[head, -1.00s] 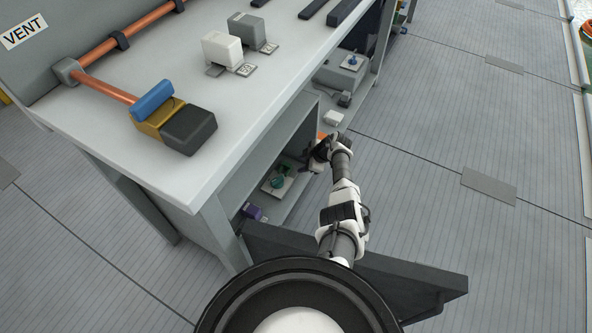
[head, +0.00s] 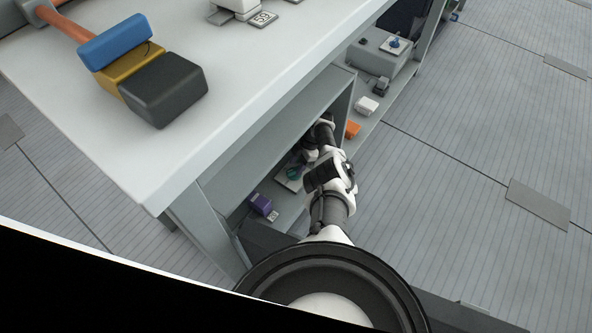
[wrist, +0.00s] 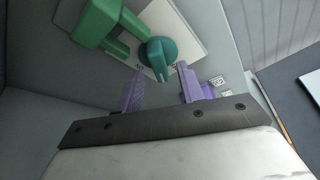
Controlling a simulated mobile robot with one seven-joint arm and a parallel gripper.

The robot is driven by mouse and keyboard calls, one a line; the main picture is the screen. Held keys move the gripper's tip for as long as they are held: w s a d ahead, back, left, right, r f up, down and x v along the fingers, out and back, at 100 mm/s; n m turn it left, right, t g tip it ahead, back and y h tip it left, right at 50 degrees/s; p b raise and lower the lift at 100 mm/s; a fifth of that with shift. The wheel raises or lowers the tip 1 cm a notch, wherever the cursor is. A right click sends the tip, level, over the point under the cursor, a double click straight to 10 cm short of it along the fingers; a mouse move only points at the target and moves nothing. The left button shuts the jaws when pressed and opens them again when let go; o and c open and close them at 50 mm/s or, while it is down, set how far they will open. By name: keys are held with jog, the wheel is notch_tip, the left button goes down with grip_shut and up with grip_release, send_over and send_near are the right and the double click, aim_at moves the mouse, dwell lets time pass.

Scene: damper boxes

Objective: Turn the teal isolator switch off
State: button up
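The teal isolator switch (wrist: 158,52) is a round knob with a narrow handle on a white plate (wrist: 188,38) in the wrist view. In the head view the teal switch (head: 292,172) shows inside the low compartment, partly behind my arm.
A purple box (head: 261,204) sits left of the switch in the compartment. An orange block (head: 353,129), a white block (head: 367,105) and a grey box with a blue knob (head: 394,43) lie beyond the divider. The bench top (head: 235,75) overhangs the compartment.

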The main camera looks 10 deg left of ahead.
jog(key=shift+b+x, duration=0.3)
jog(key=shift+x, duration=0.75)
grip_shut()
jog(key=shift+w+f+n+b, duration=0.1)
jog(key=shift+n+b, duration=0.25)
jog(key=shift+n, duration=0.05)
jog(key=shift+n+g+h+b, duration=0.3)
jog(key=shift+n+h+b, duration=0.1)
jog(key=shift+n+b, duration=0.5)
jog(key=shift+a+n+g+h+b, duration=0.1)
jog(key=shift+n+g+h+b, duration=0.35)
jog(key=shift+n+b, duration=0.95)
jog(key=shift+n, duration=0.3)
